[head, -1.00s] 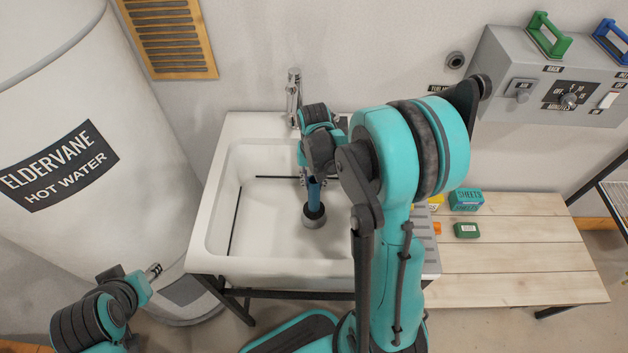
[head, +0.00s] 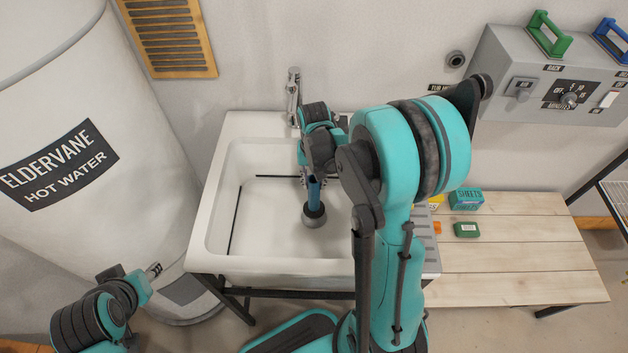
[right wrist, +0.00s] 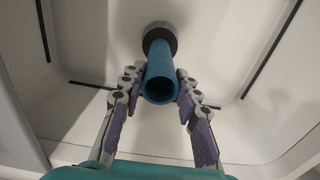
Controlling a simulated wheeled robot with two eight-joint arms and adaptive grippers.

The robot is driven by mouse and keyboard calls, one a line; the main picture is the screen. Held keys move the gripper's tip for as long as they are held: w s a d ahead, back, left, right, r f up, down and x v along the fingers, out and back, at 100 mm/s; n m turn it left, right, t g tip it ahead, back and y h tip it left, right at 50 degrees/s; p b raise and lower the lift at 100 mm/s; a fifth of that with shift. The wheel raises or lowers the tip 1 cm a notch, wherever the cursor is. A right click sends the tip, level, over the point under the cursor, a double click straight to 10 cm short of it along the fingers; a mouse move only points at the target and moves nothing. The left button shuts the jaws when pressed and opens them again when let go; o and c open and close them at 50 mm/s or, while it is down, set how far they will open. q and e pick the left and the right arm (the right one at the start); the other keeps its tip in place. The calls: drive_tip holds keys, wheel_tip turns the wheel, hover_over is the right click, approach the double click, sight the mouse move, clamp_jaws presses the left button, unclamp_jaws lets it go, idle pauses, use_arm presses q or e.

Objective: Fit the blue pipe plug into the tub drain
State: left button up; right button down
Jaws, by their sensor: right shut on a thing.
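The blue pipe plug (head: 314,194) stands in the white tub (head: 265,222), its dark lower end at a grey round fitting (head: 314,221) on the tub floor. In the right wrist view the blue pipe (right wrist: 160,78) points away from me, and its dark far end (right wrist: 160,38) meets the floor. My right gripper (head: 312,180) is shut on the pipe near its top; its purple-padded fingers (right wrist: 161,88) lie on both sides. The drain is hidden under the plug, so I cannot tell how deep it sits. My left gripper (head: 154,270) is empty, away from the tub at lower left; its jaws are too small to judge.
A tap (head: 293,95) rises behind the tub. A white water tank (head: 90,130) stands left. A grey control box (head: 530,80) hangs on the wall.

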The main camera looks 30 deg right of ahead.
drive_tip(key=shift+f+b, duration=1.35)
drive_tip(key=shift+f, duration=0.25)
idle(0.4)
drive_tip(key=c, duration=1)
unclamp_jaws()
drive_tip(key=shift+r, duration=0.1)
wheel_tip(320, 180, up, 12)
drive_tip(key=s+a+n+t, duration=0.2)
drive_tip(key=s+a, duration=0.1)
drive_tip(key=s+a+r+n+t, duration=0.1)
drive_tip(key=s+a+n+t, duration=0.1)
drive_tip(key=s+a, duration=0.2)
drive_tip(key=s+a+n+t, duration=0.2)
drive_tip(key=s+a+t, duration=0.1)
drive_tip(key=s, duration=0.1)
drive_tip(key=shift+a+r, duration=0.3)
drive_tip(key=shift+r, duration=0.05)
